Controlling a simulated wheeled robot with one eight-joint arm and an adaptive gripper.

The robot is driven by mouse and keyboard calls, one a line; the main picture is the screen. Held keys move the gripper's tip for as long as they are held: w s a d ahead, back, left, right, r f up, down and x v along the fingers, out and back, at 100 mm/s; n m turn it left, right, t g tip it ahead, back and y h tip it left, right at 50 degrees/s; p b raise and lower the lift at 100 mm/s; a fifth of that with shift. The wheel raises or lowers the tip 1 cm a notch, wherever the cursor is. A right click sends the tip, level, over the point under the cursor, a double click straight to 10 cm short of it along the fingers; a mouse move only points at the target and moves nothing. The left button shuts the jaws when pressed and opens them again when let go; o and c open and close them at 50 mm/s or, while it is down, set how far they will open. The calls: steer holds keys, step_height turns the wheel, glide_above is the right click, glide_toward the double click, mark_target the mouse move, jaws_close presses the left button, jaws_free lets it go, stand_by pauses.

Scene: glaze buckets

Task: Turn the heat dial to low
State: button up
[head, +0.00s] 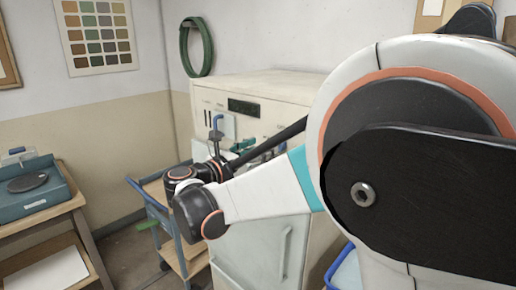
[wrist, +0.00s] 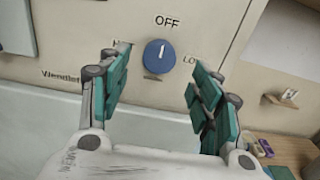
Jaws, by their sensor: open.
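The heat dial (wrist: 160,57) is a round blue knob on a cream panel in the wrist view. Its white mark points up, toward the printed OFF. A label starting with H is on its left and a label starting with LO on its right, each partly hidden by a finger. My gripper (wrist: 160,76) is open, with teal-padded fingers on either side of the dial in the picture. I cannot tell whether they touch it. In the head view my gripper (head: 243,146) is by the front of the cream cabinet (head: 262,88); I cannot make out the dial there.
A blue trolley (head: 159,213) stands left of the cabinet, and a wooden table (head: 45,226) with a blue-grey device (head: 36,190) is farther left. A blue handle (head: 216,121) sticks out on the cabinet front. A small wooden piece (wrist: 284,98) projects at right in the wrist view.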

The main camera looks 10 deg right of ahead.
steer(key=b+x, duration=0.1)
steer(key=x, duration=0.5)
steer(key=shift+w+d, duration=0.2)
steer(key=c, duration=1)
